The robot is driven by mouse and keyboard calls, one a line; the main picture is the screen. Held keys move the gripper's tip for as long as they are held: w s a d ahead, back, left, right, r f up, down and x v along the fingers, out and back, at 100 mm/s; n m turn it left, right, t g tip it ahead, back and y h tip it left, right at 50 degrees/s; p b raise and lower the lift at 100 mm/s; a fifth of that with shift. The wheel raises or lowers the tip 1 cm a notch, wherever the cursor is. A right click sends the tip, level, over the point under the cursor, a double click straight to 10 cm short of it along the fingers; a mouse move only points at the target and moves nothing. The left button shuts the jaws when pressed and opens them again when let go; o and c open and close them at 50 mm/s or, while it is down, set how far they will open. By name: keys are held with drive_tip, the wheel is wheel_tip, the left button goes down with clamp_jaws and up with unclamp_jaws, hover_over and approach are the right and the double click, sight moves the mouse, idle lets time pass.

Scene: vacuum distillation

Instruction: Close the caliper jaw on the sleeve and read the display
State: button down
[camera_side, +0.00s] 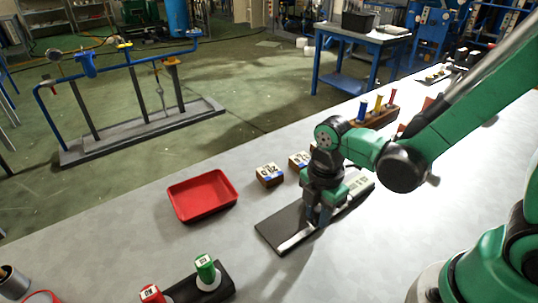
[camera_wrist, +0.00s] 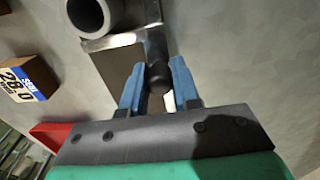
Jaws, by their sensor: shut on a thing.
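The caliper lies on a dark base plate (camera_side: 268,236) on the grey table, and its bright metal bar (camera_side: 297,239) shows below my gripper. In the wrist view, the grey hollow sleeve (camera_wrist: 88,14) is at the top left, beside a metal jaw piece (camera_wrist: 118,55). My gripper (camera_side: 318,218) points down over the caliper. In the wrist view, its blue fingertips (camera_wrist: 163,75) are shut on a dark round knob (camera_wrist: 158,79). My gripper hides the caliper's middle in the side view.
A red tray (camera_side: 203,195) stands left of the caliper. Labelled blocks (camera_side: 269,175) stand behind it; one reads 28.0 in the wrist view (camera_wrist: 26,79). A green-capped item (camera_side: 206,270) and a red-capped item (camera_side: 151,294) stand in front. A peg rack (camera_side: 375,116) is behind.

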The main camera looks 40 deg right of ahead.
drive_tip(key=shift+d, duration=0.9)
idle(0.5)
drive_tip(key=c, duration=0.6)
unclamp_jaws()
drive_tip(key=shift+c, duration=0.2)
drive_tip(key=shift+r, duration=3.5)
drive_tip(key=r+m+t, duration=0.1)
drive_tip(key=m+t, duration=0.1)
drive_tip(key=m, duration=0.4)
drive_tip(key=d+r+m+t, duration=0.1)
drive_tip(key=r+m+t, duration=0.1)
drive_tip(key=m, duration=0.4)
drive_tip(key=d+r+m+t, duration=0.1)
drive_tip(key=r+m+t, duration=0.1)
drive_tip(key=m, duration=0.4)
drive_tip(key=shift+w+d+t, duration=0.2)
drive_tip(key=shift+w+t, duration=0.15)
drive_tip(key=shift+t, duration=0.25)
